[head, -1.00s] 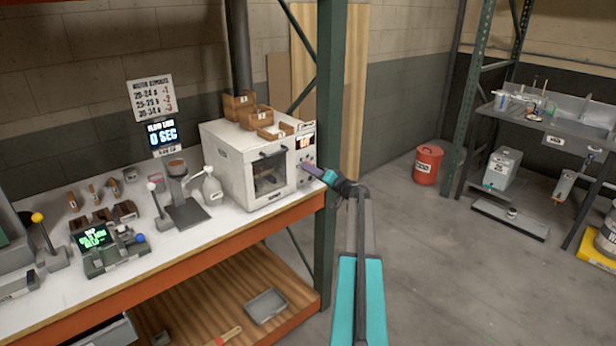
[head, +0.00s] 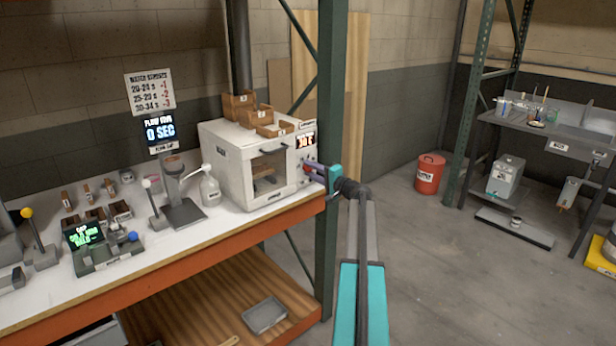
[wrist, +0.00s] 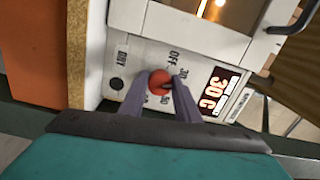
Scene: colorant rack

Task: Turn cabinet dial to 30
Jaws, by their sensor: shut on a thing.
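The white cabinet (head: 230,165) stands at the right end of the bench, its control panel on the right side of its front. In the wrist view the red round dial (wrist: 160,84) sits on the panel, with OFF, 30 and 50 printed around it. My gripper (wrist: 159,80) is shut on the dial, one purple-grey finger on each side. The fingers hide part of the dial and its marks, so its pointer is hard to make out. The lit display (wrist: 219,94) beside it reads 30 C. In the head view my gripper (head: 308,170) is at the panel.
A black button (wrist: 117,84) marked DRY is beside the dial. Small wooden boxes (head: 256,118) sit on the cabinet. A green rack post (head: 329,130) stands close behind my gripper.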

